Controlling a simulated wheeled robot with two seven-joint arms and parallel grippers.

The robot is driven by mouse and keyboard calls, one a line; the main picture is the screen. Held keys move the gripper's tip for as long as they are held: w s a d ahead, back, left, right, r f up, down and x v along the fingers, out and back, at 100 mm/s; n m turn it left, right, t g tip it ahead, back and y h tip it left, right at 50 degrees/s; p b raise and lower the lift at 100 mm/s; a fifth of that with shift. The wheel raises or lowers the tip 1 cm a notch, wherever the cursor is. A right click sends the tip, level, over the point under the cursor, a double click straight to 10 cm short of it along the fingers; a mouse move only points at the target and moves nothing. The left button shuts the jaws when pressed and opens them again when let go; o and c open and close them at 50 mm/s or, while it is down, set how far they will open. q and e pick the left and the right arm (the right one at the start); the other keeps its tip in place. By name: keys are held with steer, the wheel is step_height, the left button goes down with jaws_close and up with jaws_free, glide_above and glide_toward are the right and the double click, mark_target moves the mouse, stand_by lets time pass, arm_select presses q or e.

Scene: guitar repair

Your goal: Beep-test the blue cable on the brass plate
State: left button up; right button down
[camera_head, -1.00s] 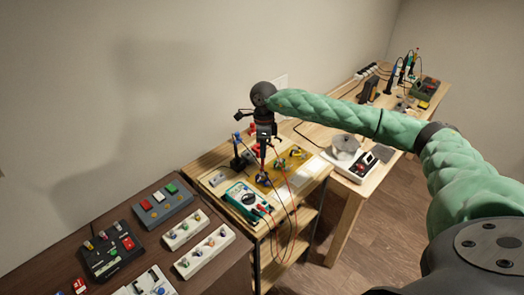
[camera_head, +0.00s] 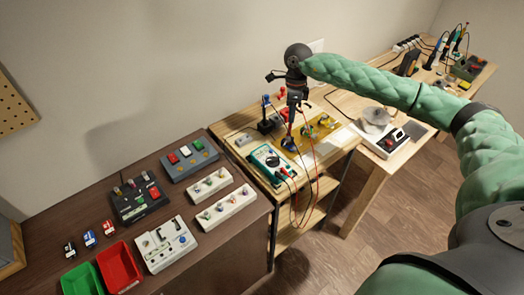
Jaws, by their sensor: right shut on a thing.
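My right arm comes in from the right, and its right gripper (camera_head: 297,103) points down over the back of the small wooden bench. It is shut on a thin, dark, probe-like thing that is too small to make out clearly. Below it is a small round bluish thing (camera_head: 289,143), perhaps part of the blue cable; I cannot tell if they touch. A yellow, brass-coloured plate (camera_head: 322,127) with small parts on it lies just right of the gripper. A teal multimeter (camera_head: 271,162) with red and dark leads lies in front. My left gripper is out of view.
A blue-topped stand (camera_head: 267,116) is left of the gripper. The dark table at left holds control boxes (camera_head: 140,203), white strips with knobs (camera_head: 227,210), a red tray (camera_head: 117,266) and a green tray (camera_head: 82,279).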

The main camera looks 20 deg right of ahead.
steer(key=shift+r, duration=0.1)
steer(key=shift+r, duration=2.9)
